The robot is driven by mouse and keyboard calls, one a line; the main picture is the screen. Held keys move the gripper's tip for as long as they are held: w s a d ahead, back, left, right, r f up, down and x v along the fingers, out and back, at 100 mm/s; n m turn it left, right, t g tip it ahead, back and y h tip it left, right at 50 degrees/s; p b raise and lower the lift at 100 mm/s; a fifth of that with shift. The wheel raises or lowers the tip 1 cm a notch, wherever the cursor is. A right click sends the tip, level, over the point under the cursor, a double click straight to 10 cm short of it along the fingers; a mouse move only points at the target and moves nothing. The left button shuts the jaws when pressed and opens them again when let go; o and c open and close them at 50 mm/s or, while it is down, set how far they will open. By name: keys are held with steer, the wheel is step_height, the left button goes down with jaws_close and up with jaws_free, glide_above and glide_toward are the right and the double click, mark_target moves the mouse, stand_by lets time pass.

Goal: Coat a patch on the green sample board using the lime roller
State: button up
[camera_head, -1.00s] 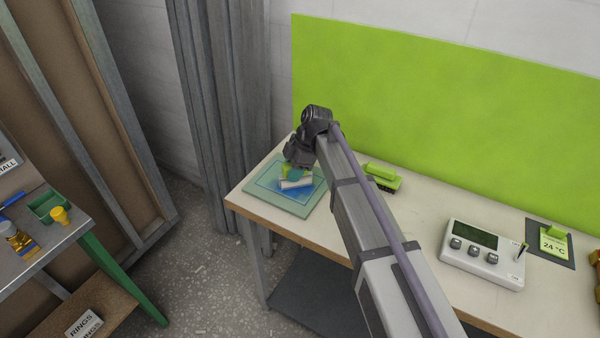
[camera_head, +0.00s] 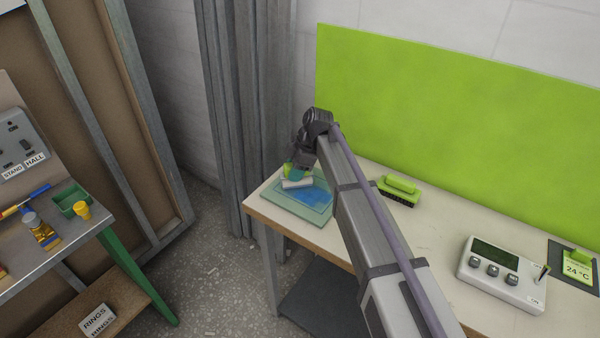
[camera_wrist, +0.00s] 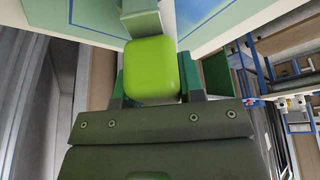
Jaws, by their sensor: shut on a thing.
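The green sample board (camera_head: 288,208) lies flat at the left end of the bench. A blue patch (camera_head: 314,196) shows on it, to the right of the roller. The lime roller (camera_head: 296,184) has a pale cylinder that lies low over the board's back left part; I cannot tell if it touches. My gripper (camera_head: 300,170) is shut on the roller's lime handle, which fills the middle of the wrist view (camera_wrist: 149,68) between the green fingers. The board also shows at the top of the wrist view (camera_wrist: 215,18). My arm hides part of the board's right side.
A lime-handled brush (camera_head: 398,190) lies right of my arm. A grey meter (camera_head: 502,273) and a 24 °C card (camera_head: 578,268) stand farther right. A lime panel (camera_head: 450,120) backs the bench. Another bench with a green tray (camera_head: 72,199) is at left.

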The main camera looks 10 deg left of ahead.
steer(key=shift+w+a, duration=0.3)
steer(key=shift+a, duration=0.45)
steer(key=shift+w+a, duration=0.25)
steer(key=shift+a, duration=0.55)
steer(key=shift+w+a, duration=0.3)
steer(key=shift+a, duration=0.45)
steer(key=shift+w+d, duration=0.25)
steer(key=shift+w, duration=0.4)
steer(key=shift+w+d, duration=0.1)
steer(key=shift+s+d, duration=1)
steer(key=shift+d, duration=1.6)
steer(key=shift+s+d, duration=0.95)
steer(key=shift+d, duration=1.7)
steer(key=shift+s+d, duration=1)
steer(key=shift+d, duration=1.6)
steer(key=shift+w+d, duration=0.35)
steer(key=shift+w, duration=0.5)
steer(key=shift+w+a, duration=0.95)
steer(key=shift+a, duration=1.7)
steer(key=shift+w+a, duration=1)
steer(key=shift+a, duration=1.7)
steer(key=shift+w+a, duration=0.95)
steer(key=shift+a, duration=1.7)
